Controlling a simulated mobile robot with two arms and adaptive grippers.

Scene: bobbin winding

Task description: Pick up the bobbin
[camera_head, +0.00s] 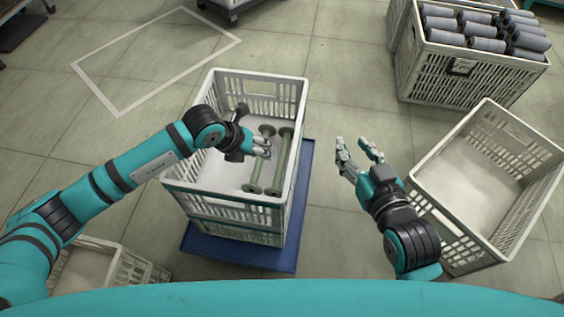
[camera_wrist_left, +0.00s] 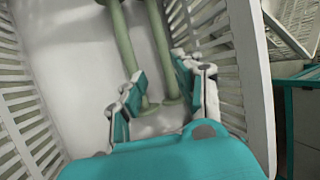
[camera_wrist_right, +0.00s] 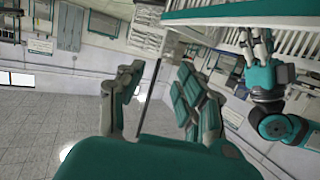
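Two long green bobbins lie side by side on the floor of a white crate (camera_head: 228,193), the left bobbin (camera_head: 257,168) and the right bobbin (camera_head: 282,160). My left gripper (camera_head: 262,147) is inside the crate above the bobbins and hides part of the left one. In the left wrist view, the fingers (camera_wrist_left: 163,92) are spread, with the lower ends of the left bobbin (camera_wrist_left: 123,42) and right bobbin (camera_wrist_left: 160,48) showing between them. I cannot tell any contact. My right gripper (camera_head: 357,155) is open and empty, outside the crate to its right.
The crate stands on a blue base (camera_head: 240,254). An empty white crate (camera_head: 433,210) stands tilted in view at the right. Another crate (camera_head: 455,80) at the top right holds several grey wound bobbins. A further crate (camera_head: 128,268) is at the lower left. Open floor lies behind.

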